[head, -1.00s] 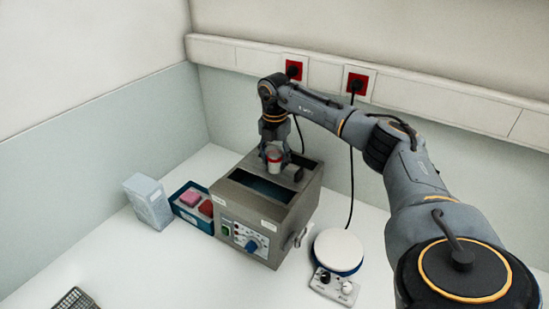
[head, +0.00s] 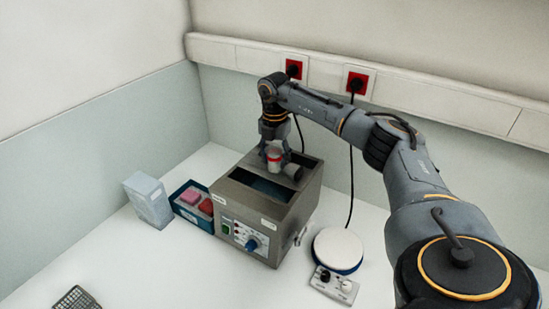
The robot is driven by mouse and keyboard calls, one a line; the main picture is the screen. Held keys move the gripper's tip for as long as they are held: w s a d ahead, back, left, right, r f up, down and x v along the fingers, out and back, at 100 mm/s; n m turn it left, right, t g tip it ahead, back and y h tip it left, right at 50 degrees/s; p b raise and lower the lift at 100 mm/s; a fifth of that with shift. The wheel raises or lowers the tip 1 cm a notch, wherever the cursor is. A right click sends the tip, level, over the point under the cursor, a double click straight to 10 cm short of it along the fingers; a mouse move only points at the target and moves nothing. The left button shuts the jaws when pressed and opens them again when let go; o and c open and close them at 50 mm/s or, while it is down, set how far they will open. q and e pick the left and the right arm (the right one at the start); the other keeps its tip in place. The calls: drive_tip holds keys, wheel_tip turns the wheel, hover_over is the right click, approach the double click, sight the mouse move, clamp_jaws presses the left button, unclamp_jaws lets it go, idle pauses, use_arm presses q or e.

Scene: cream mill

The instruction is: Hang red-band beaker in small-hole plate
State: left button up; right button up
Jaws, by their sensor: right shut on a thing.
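The red-band beaker (head: 274,159) is a small pale vessel with a red band near its top. My right gripper (head: 274,152) is shut on it and holds it upright over the back part of the grey water bath (head: 240,208). The bath's open top shows dark blue water (head: 265,187) in front of the beaker. A grey cylindrical part (head: 292,171) sits just right of the beaker. The small-hole plate cannot be made out clearly; the beaker's base and the gripper hide part of the bath's top. My left gripper is not in view.
A blue tray (head: 187,213) with a pink and a red block stands left of the bath, beside a pale box (head: 148,200). A white-topped hotplate (head: 338,249) stands at right. A dark wire rack (head: 77,299) lies at front left.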

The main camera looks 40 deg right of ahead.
drive_tip(key=shift+f, duration=0.2)
drive_tip(key=shift+f+b, duration=0.35)
drive_tip(key=shift+f, duration=0.2)
drive_tip(key=shift+s+f, duration=0.1)
